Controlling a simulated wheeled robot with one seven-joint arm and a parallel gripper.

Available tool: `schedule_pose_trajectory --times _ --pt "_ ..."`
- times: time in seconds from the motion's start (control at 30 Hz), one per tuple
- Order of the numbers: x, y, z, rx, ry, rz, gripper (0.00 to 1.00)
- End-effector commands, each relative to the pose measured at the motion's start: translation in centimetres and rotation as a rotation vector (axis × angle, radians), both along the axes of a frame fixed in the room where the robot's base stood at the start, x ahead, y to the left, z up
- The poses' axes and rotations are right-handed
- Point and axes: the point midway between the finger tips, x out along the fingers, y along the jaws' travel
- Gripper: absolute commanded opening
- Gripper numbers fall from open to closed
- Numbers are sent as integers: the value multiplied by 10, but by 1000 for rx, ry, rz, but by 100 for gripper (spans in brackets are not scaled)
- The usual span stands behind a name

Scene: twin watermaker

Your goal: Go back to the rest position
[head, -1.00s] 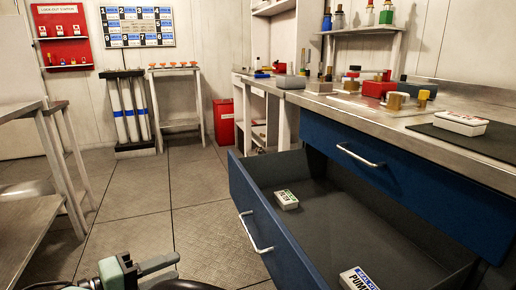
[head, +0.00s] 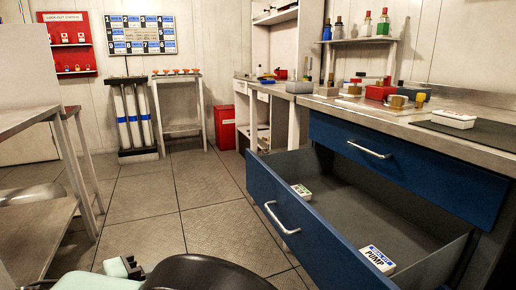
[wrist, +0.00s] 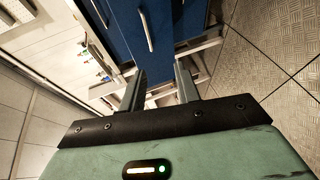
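My gripper (wrist: 160,88) shows in the wrist view with its two fingers apart and nothing between them. Past the fingers are a blue drawer front (wrist: 150,30) with a long handle and the grey floor. The lower blue drawer (head: 262,190) stands pulled open. A white box (head: 301,191) and a white box marked PUMP (head: 378,259) lie inside it.
The upper blue drawer (head: 400,168) is shut. A steel worktop (head: 330,103) holds several parts and a white box (head: 453,118). A metal table (head: 40,115) with a stool stands at left. A red bin (head: 225,124) is at the back. The tiled floor (head: 150,200) between is clear.

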Motion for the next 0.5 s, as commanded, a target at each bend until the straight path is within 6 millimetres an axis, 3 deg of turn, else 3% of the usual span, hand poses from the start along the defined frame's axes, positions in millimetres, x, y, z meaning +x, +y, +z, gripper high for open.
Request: schedule_pose_trajectory --times 0.27,0.5 --pt "17 -32 3 42 174 -45 32" --pt "27 -79 8 136 409 -93 32"
